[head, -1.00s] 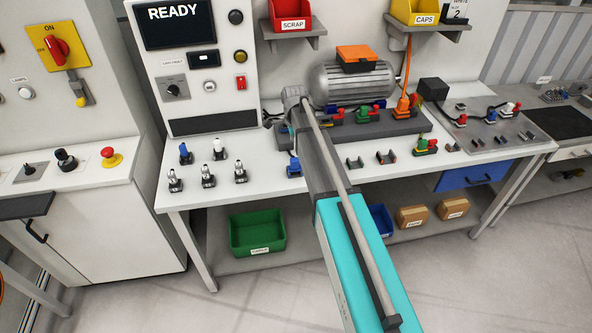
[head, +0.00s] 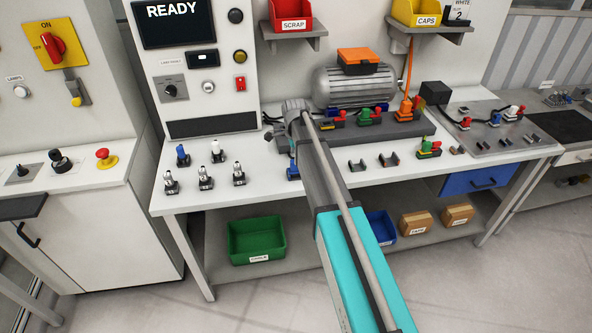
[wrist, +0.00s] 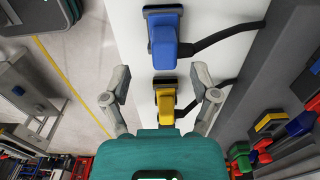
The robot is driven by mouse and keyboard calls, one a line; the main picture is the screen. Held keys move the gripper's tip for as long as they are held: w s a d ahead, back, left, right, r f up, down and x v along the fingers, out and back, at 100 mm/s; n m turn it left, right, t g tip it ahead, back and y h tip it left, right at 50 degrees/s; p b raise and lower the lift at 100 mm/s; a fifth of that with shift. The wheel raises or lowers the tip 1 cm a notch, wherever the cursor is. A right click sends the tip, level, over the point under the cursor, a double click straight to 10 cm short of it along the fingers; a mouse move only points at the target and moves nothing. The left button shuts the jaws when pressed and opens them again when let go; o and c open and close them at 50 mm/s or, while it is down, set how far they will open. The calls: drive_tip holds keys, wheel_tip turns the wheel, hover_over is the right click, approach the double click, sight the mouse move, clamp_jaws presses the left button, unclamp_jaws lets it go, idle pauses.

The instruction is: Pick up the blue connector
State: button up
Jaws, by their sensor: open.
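A blue connector (wrist: 163,38) with a dark cable stands on the white bench top in the wrist view, beyond my fingertips and roughly centred between them. A yellow connector (wrist: 166,103) with a dark cable lies nearer, in the gap between my fingers in the picture. My gripper (wrist: 162,78) is open, with nothing held between its fingers. In the head view a blue part (head: 292,173) shows beside my arm at the bench, mostly hidden by it; I cannot tell if it is the same connector. My fingertips are largely hidden there.
A grey rail (head: 400,127) with red, green and orange connectors runs behind my arm, in front of the motor (head: 352,87). Several small fittings (head: 205,178) stand on the bench at left. A green bin (head: 257,240) sits on the lower shelf.

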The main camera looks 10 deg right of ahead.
sight(295, 168)
drive_tip(key=shift+f, duration=0.1)
drive_tip(key=shift+w+f+b, duration=0.15)
drive_tip(key=shift+f+b, duration=1.15)
drive_tip(key=shift+w+f+b, duration=0.1)
drive_tip(key=shift+f+b, duration=1.15)
drive_tip(key=shift+b, duration=0.05)
clamp_jaws()
